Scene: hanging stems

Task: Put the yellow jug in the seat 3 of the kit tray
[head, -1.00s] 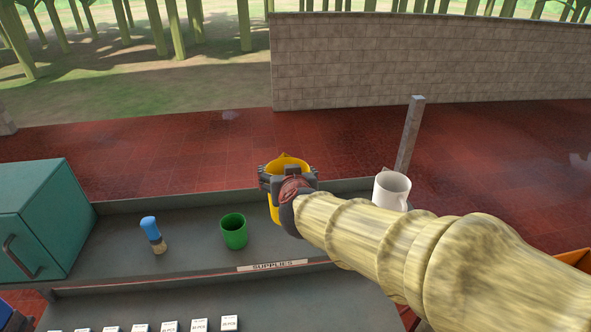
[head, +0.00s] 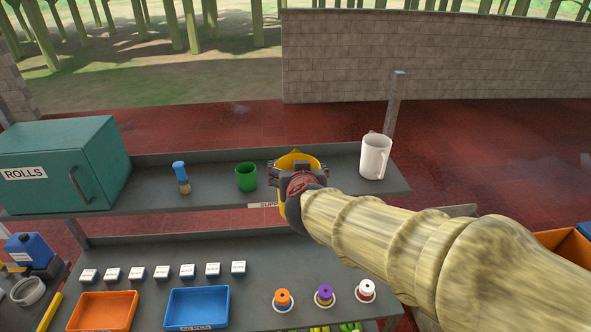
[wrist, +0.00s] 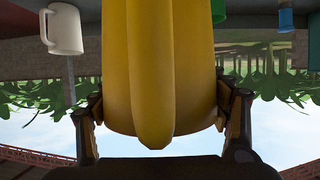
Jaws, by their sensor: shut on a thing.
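The yellow jug (head: 293,215) is in my gripper (head: 297,174), at the front edge of the upper shelf in the head view. My gripper and arm hide much of the jug. In the wrist view the jug (wrist: 178,60) fills the middle, its handle towards the camera, with a finger of my gripper (wrist: 160,118) on each side. The picture there is upside down. I cannot make out a kit tray with numbered seats.
The upper shelf (head: 220,198) holds a teal box (head: 60,165), a brush (head: 182,178), a green cup (head: 246,177) and a white mug (head: 375,156). Below are an orange tray (head: 102,312), a blue tray (head: 198,308), several white labelled boxes and several coloured spools.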

